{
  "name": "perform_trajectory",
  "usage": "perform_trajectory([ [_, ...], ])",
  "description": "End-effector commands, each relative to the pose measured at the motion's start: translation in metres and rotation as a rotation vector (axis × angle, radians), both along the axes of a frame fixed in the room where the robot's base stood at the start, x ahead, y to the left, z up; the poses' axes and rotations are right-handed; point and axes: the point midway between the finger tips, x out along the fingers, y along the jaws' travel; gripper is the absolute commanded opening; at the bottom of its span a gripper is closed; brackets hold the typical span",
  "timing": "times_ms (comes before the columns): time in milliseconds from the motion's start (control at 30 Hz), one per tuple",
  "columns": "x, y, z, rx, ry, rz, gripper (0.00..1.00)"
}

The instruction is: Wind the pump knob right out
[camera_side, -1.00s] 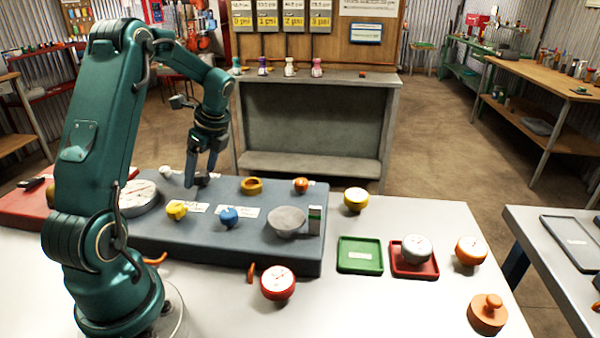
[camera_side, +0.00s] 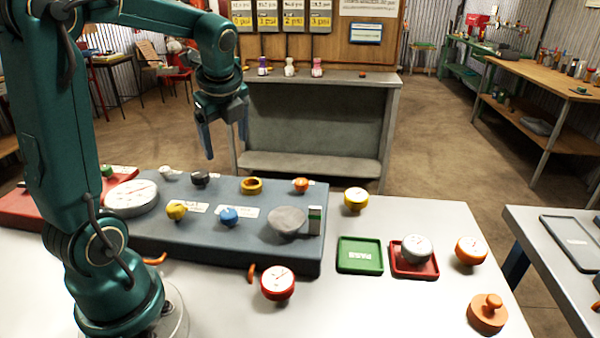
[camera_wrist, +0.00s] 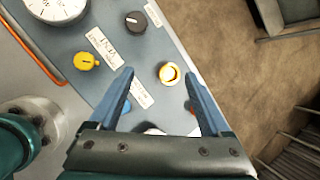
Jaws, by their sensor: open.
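The blue-grey panel (camera_side: 150,235) carries several knobs; I cannot read for sure which label marks the pump knob. A black knob with a pale pointer line (camera_wrist: 136,20) stands at the panel's back, beside a white label; it also shows in the side view (camera_side: 200,178). A yellow knob (camera_side: 177,210) and a blue knob (camera_side: 228,216) stand nearer the front with white labels. My gripper (camera_side: 226,148) is open and empty, raised well above the panel's back edge. In the wrist view its fingers (camera_wrist: 159,74) point toward the panel, with the black knob ahead, left of centre.
Loose gauges, a green tray (camera_side: 360,268) and a red tray (camera_side: 428,273) stand to the right.

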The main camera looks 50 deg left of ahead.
Motion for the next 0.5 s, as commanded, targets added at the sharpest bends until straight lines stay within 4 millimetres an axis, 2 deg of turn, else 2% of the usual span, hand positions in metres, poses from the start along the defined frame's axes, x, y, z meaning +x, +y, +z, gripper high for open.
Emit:
perform_trajectory([
  [200, -0.002, -0.041, 0.015, -0.044, -0.126, 0.038, 0.82],
  [500, -0.016, -0.094, 0.025, -0.168, -0.304, 0.165, 0.82],
])
